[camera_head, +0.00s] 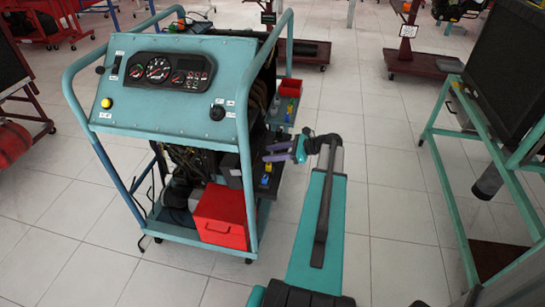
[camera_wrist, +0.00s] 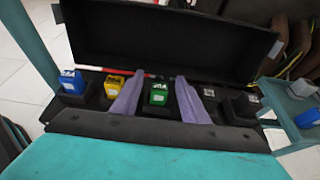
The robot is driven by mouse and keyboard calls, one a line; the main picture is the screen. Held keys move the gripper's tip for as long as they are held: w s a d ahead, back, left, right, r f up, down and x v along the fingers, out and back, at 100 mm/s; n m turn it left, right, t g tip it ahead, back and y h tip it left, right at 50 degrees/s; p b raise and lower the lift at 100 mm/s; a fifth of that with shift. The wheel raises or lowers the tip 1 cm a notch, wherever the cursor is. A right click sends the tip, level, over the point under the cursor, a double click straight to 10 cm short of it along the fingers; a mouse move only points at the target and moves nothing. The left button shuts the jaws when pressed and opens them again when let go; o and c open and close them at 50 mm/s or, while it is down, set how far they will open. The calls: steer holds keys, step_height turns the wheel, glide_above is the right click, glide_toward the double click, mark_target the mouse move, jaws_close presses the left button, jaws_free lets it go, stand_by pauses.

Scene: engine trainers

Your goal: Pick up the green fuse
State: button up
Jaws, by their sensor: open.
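The green fuse (camera_wrist: 158,94) stands upright in a slot of the open black fuse box (camera_wrist: 165,40) in the wrist view. My gripper (camera_wrist: 161,79) is open, with one purple finger to the left of the green fuse and one to the right. Gaps show between the fuse and both fingers. In the head view my gripper (camera_head: 279,151) is at the right side of the teal engine trainer, over the fuse box area. I cannot make out the green fuse there.
In the wrist view a yellow fuse (camera_wrist: 113,86) is close beside the left finger, and a blue fuse (camera_wrist: 72,81) is farther left. The box's raised lid stands behind. Another blue piece (camera_wrist: 307,118) is at the right. A red box (camera_head: 221,216) sits on the trainer's lower shelf.

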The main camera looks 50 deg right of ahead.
mark_target(272, 152)
jaws_close()
steer(key=shift+r, duration=0.8)
step_height(272, 152, up, 2)
steer(key=shift+r, duration=0.1)
steer(key=s+d, duration=0.3)
steer(key=s, duration=0.4)
steer(key=s+d+r, duration=0.1)
steer(key=s+d, duration=0.3)
steer(key=s, duration=0.3)
steer(key=shift+s+d+p, duration=0.15)
steer(key=shift+p, duration=0.25)
steer(key=shift+r, duration=0.1)
